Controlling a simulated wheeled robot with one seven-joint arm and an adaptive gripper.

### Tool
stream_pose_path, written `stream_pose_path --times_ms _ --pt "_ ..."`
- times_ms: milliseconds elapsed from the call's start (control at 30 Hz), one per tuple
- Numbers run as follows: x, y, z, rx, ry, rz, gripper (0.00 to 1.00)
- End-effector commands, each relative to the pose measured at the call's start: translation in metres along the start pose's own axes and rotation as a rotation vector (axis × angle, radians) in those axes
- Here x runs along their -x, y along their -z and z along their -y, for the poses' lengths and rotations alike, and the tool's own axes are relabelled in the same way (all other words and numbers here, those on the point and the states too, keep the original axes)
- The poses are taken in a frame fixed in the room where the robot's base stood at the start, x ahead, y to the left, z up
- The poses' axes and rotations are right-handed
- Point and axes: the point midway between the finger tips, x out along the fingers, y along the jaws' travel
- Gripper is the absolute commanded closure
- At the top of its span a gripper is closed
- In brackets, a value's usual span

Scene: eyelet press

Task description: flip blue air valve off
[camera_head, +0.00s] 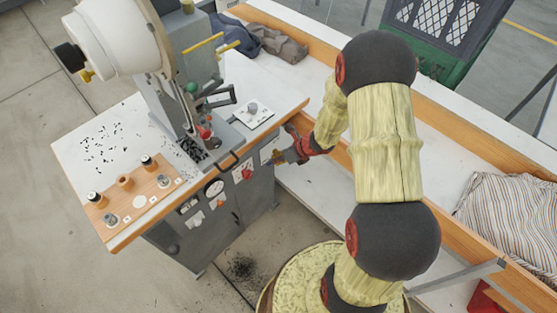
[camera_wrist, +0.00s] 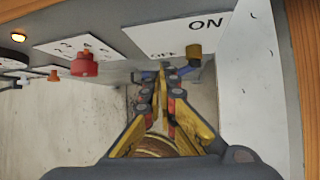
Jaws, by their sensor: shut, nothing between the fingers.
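The blue air valve (camera_wrist: 148,76) shows in the wrist view at the lower edge of a white plate (camera_wrist: 165,38) marked ON and OFF. Only a small part of its blue lever is visible, right beside my fingertips; the fingers hide the rest. A brass-coloured fitting (camera_wrist: 194,50) sits just right of the fingertips. My gripper (camera_wrist: 165,72) is shut and empty, its tips at the valve. I cannot tell whether they touch the lever. In the head view my gripper (camera_head: 279,158) is at the right end of the grey cabinet front, under the tabletop edge.
A red knob (camera_wrist: 84,64) and an orange lamp (camera_wrist: 18,37) are on the panel left of the valve. The press (camera_head: 185,75) stands on the table (camera_head: 85,170) above. A wooden rack (camera_head: 135,198) lies at the left front. A long bench (camera_head: 330,190) runs along the right.

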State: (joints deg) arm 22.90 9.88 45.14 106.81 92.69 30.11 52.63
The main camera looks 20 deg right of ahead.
Motion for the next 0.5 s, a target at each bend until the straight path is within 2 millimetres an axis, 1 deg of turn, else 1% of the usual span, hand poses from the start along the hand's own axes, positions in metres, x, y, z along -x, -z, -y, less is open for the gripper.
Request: stream_pose_path --times_ms 200,400,500 --pt "-0.001 0.001 0.000 0.000 0.000 0.000 1.00" --pt "-0.017 0.006 -0.003 0.001 -0.001 -0.001 1.00" --pt "-0.020 0.009 -0.004 0.000 -0.001 -0.001 1.00"
